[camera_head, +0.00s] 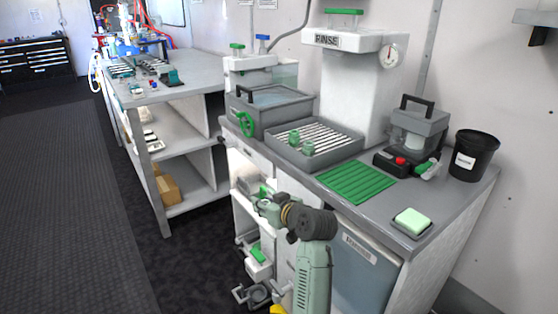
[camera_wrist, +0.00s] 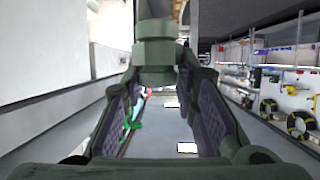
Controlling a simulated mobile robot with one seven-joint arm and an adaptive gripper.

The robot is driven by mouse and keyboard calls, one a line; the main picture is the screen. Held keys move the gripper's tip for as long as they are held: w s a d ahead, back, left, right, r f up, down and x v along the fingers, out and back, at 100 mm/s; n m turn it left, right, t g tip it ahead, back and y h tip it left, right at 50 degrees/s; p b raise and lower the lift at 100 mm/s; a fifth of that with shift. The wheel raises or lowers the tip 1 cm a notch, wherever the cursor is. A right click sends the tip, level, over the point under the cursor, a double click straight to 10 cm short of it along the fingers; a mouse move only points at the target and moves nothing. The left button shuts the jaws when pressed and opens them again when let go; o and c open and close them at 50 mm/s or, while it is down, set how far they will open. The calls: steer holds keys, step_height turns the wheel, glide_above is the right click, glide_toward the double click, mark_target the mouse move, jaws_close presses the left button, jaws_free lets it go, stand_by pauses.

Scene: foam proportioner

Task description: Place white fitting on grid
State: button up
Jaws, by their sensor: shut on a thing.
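My gripper (camera_head: 264,204) is in front of the counter, below its top. In the wrist view my gripper (camera_wrist: 160,85) is shut on a stepped round fitting (camera_wrist: 154,52), which looks grey-green rather than white. I cannot make this fitting out clearly in the head view. A grey tray (camera_head: 342,153) with a grid of pale slats (camera_head: 325,134) sits on the counter, with small green fittings (camera_head: 294,136) at its left. A green ribbed mat (camera_head: 355,182) lies in front of the tray.
Behind the tray stands a white RINSE column (camera_head: 355,85). A grey basin (camera_head: 270,103) with a green handwheel (camera_head: 246,123) is at left. A black cup (camera_head: 474,155), a grey device (camera_head: 418,128) and a sponge dish (camera_head: 412,222) are at right. Open shelves lie below the counter.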

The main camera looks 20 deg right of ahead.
steer(key=s+a+f+m+h, duration=0.1)
steer(key=s+a+f, duration=0.2)
steer(key=f, duration=0.8)
steer(key=s+a+f+m+h, duration=0.1)
steer(key=s+a+f, duration=0.2)
steer(key=a+f, duration=0.4)
steer(key=s+a+f+m+h, duration=0.1)
steer(key=a+f, duration=0.4)
steer(key=f, duration=1)
steer(key=s+h, duration=0.1)
steer(key=s, duration=0.1)
steer(key=shift+s+f+t, duration=0.2)
steer(key=shift+s+t, duration=0.1)
steer(key=shift+s, duration=0.1)
steer(key=shift+w, duration=0.1)
